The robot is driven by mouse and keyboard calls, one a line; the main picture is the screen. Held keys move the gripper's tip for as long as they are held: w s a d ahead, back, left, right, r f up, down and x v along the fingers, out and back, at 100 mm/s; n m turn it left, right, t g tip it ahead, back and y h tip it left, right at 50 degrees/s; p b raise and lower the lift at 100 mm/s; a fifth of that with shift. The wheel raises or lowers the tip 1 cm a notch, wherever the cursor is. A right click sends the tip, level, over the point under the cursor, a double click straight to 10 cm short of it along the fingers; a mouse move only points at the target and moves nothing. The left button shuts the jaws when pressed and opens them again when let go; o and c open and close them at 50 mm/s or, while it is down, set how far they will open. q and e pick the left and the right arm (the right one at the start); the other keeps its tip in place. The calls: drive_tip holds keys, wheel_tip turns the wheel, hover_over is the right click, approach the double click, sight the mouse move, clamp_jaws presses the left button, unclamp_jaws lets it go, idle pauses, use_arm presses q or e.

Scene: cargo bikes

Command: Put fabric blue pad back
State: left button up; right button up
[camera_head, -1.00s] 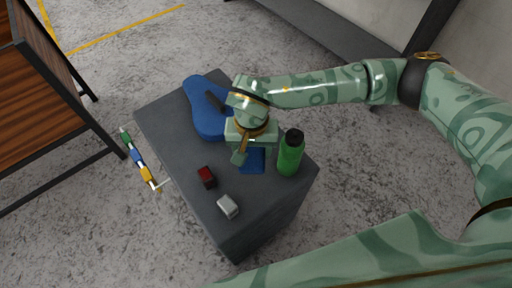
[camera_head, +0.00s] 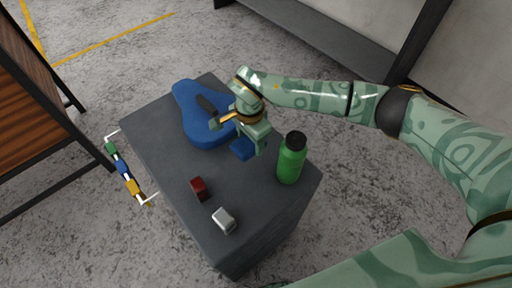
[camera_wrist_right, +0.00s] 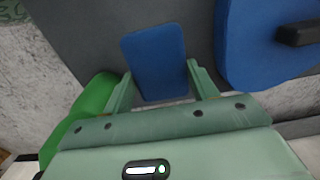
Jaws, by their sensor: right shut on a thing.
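The fabric blue pad (camera_head: 241,149) is a small flat dark-blue block over the grey cabinet top (camera_head: 165,135). In the right wrist view the pad (camera_wrist_right: 155,62) sits between the two green fingers of my right gripper (camera_wrist_right: 162,88), which is shut on it. In the head view the right gripper (camera_head: 240,138) hides part of the pad. I cannot tell whether the pad is clear of the top or still touching it. My left gripper is not in view.
A blue bike saddle (camera_head: 195,115) with a dark handle lies left of the gripper. A green bottle (camera_head: 291,162) stands close on the right. A red block (camera_head: 199,188) and a silver block (camera_head: 224,219) lie in front. A coloured rod (camera_head: 124,170) shows beside the cabinet's left edge.

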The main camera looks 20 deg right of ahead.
drive_tip(key=shift+w+d+f+b, duration=0.15)
drive_tip(key=shift+d+f+b, duration=0.2)
drive_tip(key=shift+d+f, duration=0.6)
wheel_tip(320, 180, down, 4)
drive_tip(key=shift+d+f+b, duration=0.1)
drive_tip(key=shift+b, duration=1)
drive_tip(key=shift+r, duration=0.3)
drive_tip(key=shift+f, duration=0.15)
drive_tip(key=o, duration=0.9)
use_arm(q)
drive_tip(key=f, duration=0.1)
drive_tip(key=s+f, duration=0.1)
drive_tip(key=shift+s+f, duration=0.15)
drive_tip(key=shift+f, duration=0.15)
use_arm(e)
drive_tip(key=shift+o, duration=0.2)
use_arm(q)
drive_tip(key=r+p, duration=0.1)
drive_tip(key=p, duration=0.1)
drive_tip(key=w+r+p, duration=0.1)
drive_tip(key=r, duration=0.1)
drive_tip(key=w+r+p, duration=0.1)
drive_tip(key=p, duration=0.1)
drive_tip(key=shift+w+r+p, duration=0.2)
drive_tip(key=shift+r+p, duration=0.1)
use_arm(e)
wheel_tip(320, 180, up, 12)
drive_tip(key=shift+r, duration=0.2)
